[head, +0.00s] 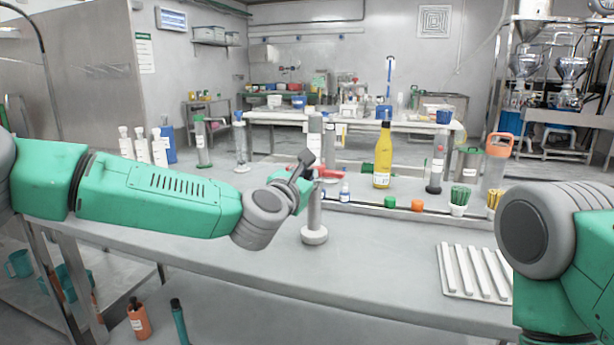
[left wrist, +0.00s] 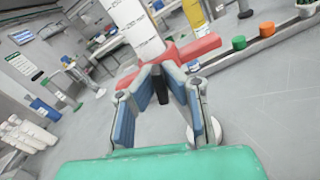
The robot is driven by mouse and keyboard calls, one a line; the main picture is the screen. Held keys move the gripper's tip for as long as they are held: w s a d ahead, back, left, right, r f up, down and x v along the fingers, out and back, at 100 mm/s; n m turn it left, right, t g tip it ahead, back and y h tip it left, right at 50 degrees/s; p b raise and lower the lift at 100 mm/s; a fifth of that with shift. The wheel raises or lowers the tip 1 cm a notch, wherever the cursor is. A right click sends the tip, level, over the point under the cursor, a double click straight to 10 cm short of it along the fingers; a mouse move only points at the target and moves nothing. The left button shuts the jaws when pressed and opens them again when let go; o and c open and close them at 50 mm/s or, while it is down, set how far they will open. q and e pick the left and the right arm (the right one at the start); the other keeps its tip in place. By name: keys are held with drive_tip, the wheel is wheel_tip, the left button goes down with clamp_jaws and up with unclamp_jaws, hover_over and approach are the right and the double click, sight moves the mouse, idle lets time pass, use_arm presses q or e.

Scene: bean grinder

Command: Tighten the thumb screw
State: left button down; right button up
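A stand with a grey post and round base (head: 314,236) stands upright on the bench. A white labelled cylinder and a red part (head: 332,174) sit by its top; in the left wrist view the red part (left wrist: 195,48) lies just beyond my fingers. My left gripper (head: 303,165) is at the post's upper left. In the left wrist view its blue-padded fingers (left wrist: 161,78) converge on a small dark piece, seemingly the thumb screw (left wrist: 161,86), pinched between the tips. Its shaft is hidden. My right gripper is out of view; only its arm shows.
A yellow bottle (head: 383,158), an orange cap (head: 417,205) and a green cap (head: 390,201) are right of the stand. A ribbed white tray (head: 470,272) lies farther right. White bottles (head: 142,146) stand behind my left arm. The bench (head: 390,270) in front is clear.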

use_arm(q)
drive_tip(key=m, duration=0.3)
drive_tip(key=shift+m, duration=0.3)
drive_tip(key=m+p, duration=0.1)
drive_tip(key=m, duration=0.2)
drive_tip(key=shift+s+m, duration=0.1)
drive_tip(key=shift+m, duration=0.3)
drive_tip(key=m+p, duration=0.1)
drive_tip(key=m, duration=0.3)
drive_tip(key=shift+d+f, duration=0.1)
drive_tip(key=shift+f+m+p, duration=0.1)
drive_tip(key=shift+m+p, duration=0.45)
drive_tip(key=shift+m, duration=0.75)
drive_tip(key=shift+f, duration=0.1)
drive_tip(key=c, duration=1.6)
unclamp_jaws()
drive_tip(key=shift+c, duration=0.2)
